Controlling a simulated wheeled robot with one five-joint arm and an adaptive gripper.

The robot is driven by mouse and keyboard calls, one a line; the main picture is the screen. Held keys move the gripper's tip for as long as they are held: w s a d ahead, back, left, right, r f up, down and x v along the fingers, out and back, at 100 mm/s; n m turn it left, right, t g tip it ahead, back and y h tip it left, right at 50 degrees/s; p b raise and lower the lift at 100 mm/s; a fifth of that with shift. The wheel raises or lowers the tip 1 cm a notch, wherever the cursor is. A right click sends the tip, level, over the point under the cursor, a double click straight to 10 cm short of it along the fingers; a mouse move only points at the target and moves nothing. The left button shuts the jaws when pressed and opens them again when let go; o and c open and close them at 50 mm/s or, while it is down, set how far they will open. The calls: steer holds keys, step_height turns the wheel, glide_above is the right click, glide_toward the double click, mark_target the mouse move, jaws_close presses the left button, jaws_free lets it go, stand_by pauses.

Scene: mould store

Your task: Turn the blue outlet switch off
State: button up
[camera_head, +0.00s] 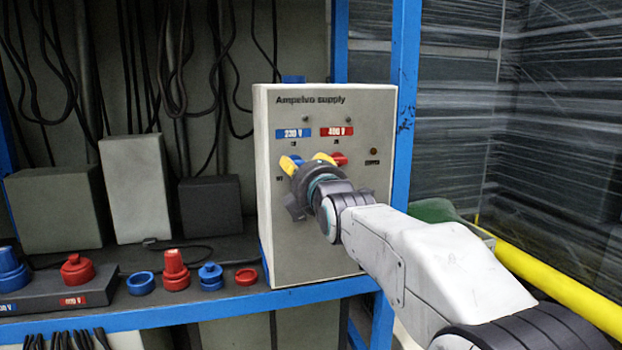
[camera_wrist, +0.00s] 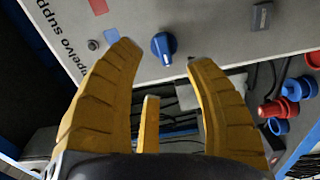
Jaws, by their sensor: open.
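The blue outlet switch (camera_wrist: 163,46) is a round knob with a raised grip bar and a pale mark, on the face of the grey supply box (camera_head: 318,262). In the head view the blue switch (camera_head: 297,159) is mostly hidden behind my gripper (camera_head: 306,162), below the blue 230 V label (camera_head: 295,134). My gripper (camera_wrist: 162,57) has yellow fingers, spread open and empty. In the wrist view the switch lies just beyond and between the two outer fingertips; contact is not visible. The red switch (camera_head: 339,159) sits right beside it, below the red 400 V label (camera_head: 337,132).
The box stands on a blue-edged shelf (camera_head: 190,312) beside a blue post (camera_head: 398,150). Red and blue plugs, including a red one (camera_head: 175,270), lie to the left. Cables hang behind grey blocks (camera_head: 136,188). A yellow rail (camera_head: 560,287) runs at right.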

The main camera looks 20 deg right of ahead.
steer(key=shift+s, duration=2.95)
